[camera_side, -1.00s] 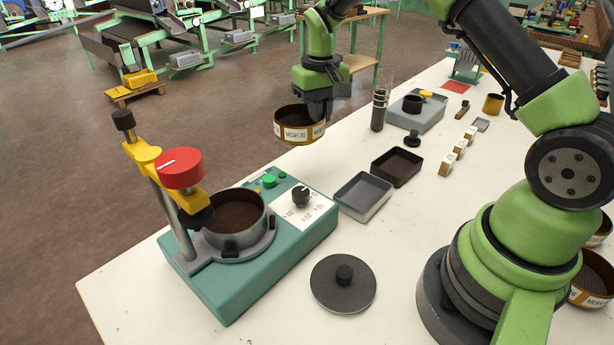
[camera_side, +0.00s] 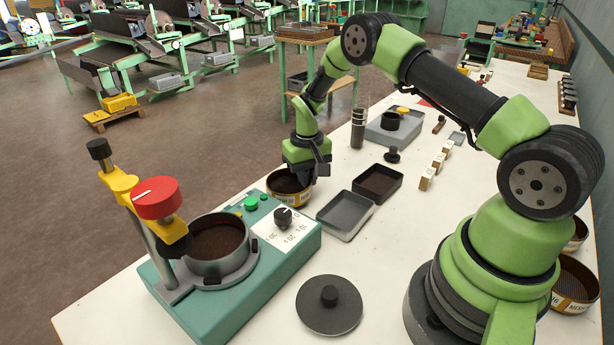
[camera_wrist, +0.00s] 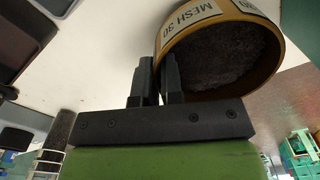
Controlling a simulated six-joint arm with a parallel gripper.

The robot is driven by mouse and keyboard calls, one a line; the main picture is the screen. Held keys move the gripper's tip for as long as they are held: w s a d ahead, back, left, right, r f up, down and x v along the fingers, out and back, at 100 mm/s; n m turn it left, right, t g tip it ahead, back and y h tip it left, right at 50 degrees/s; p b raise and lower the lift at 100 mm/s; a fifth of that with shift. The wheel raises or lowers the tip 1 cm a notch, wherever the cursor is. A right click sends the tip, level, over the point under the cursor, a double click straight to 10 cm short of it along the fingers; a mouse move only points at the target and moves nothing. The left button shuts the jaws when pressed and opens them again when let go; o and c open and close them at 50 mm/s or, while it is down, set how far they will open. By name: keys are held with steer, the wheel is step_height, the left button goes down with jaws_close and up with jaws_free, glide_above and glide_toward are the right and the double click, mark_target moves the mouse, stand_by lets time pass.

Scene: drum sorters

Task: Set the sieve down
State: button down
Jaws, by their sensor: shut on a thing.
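The sieve (camera_side: 289,199) is a round brass-coloured ring with a pale label and dark material inside. It is low at the table's far edge, just behind the teal shaker machine; I cannot tell whether it touches the table. My gripper (camera_side: 309,177) is shut on the sieve's right-hand rim. In the wrist view the two black fingers (camera_wrist: 160,82) pinch the wall of the sieve (camera_wrist: 222,62), whose label reads "MESH 30". The sieve looks about level in the side view.
The teal machine (camera_side: 225,290) holds a grey pan (camera_side: 218,262) of dark material under a red-knobbed clamp (camera_side: 157,198). A grey tray (camera_side: 345,215) and a dark tray (camera_side: 378,183) lie right of the sieve. A black lid (camera_side: 329,318) lies in front. More sieves (camera_side: 575,284) stand behind my base.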

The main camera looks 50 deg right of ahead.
steer(key=shift+f, duration=0.15)
steer(key=c, duration=1.3)
jaws_free()
steer(key=shift+o, duration=0.2)
